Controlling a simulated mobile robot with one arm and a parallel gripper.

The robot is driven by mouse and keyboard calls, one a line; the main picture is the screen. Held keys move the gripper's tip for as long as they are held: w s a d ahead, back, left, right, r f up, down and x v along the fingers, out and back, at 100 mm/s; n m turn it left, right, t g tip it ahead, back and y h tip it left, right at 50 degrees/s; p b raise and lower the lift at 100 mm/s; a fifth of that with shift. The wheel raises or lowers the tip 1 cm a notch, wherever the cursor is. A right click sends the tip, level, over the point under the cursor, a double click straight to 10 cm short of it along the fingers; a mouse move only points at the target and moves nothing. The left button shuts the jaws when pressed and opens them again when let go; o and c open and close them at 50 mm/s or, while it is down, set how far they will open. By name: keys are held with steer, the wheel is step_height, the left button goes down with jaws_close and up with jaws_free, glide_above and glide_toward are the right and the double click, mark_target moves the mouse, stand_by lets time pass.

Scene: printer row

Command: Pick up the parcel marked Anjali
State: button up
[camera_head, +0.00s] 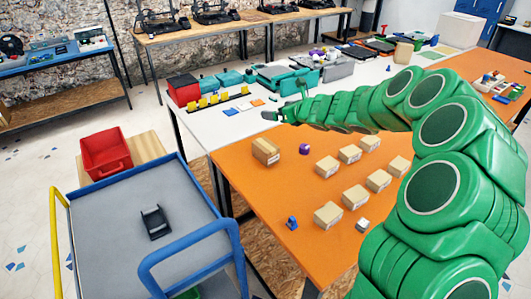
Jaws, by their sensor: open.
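Several small cardboard parcels stand on the orange table (240,158). One larger parcel (266,151) stands apart at the left. The others include a parcel (327,166), one (350,154) and one (328,214), set out in two rough rows. The names on the parcels are too small to read, so I cannot tell which is marked Anjali. My gripper (272,116) is at the end of my green arm, above the boundary between the orange and white tabletops, beyond the larger parcel. It is open and apart from every parcel.
A blue-handled cart (105,205) with a black holder (155,222) stands at the left. A red bin (105,154) sits behind it. Tools and cases crowd the white table (222,128).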

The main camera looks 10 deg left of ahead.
mark_target(274, 152)
step_height(274, 152, down, 19)
steer(key=shift+r, duration=0.2)
steer(key=shift+x, duration=0.8)
steer(key=shift+w+a+f, duration=0.35)
steer(key=shift+a, duration=0.05)
steer(key=shift+w+a+f, duration=0.65)
steer(key=shift+f, duration=0.15)
steer(key=shift+x, duration=1.35)
steer(key=shift+r, duration=0.1)
steer(key=c, duration=1.2)
